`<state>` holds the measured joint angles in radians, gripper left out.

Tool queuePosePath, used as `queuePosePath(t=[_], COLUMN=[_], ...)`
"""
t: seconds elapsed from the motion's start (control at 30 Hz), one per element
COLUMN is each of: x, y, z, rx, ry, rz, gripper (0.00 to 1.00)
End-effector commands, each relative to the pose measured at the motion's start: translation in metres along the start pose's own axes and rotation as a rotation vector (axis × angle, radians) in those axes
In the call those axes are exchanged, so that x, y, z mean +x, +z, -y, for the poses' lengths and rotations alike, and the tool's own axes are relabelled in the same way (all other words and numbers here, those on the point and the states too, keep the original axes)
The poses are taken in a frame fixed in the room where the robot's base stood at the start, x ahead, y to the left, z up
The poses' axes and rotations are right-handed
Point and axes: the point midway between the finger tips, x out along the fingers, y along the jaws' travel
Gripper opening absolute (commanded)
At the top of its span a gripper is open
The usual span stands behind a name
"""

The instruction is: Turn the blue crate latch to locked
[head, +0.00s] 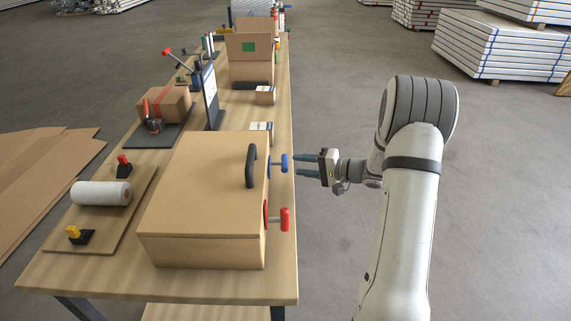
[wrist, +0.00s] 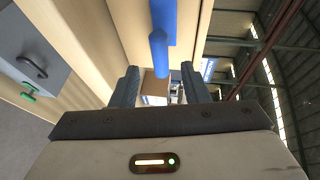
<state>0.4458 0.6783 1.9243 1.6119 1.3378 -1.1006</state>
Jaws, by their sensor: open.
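The blue latch (head: 279,163) sits on the right side of the wooden crate (head: 200,190). Its handle sticks out toward my gripper (head: 296,164). My gripper is open and empty, just right of the latch, with its fingers pointing at it. In the wrist view the blue latch (wrist: 158,50) shows as a rounded blue bar on a blue plate, at the top centre. It lies ahead of and between the two fingertips (wrist: 160,69), with visible room on both sides. I cannot tell whether it touches a finger.
A red latch (head: 280,218) sits on the same side, nearer me. A black handle (head: 251,166) stands on the crate's top right. Small boxes (head: 261,132) stand behind on the workbench (head: 255,112). The floor right of the bench is clear around my arm.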

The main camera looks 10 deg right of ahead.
Motion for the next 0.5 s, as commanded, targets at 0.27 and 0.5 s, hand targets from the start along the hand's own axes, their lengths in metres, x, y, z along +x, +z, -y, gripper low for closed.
queuePosePath(t=[0.27, 0.5], x=[0.045, 0.061], y=[0.002, 0.002], z=[0.002, 0.001], rx=[0.002, 0.002], ry=[0.001, 0.002], rz=[0.005, 0.003], gripper=[0.41, 0.41])
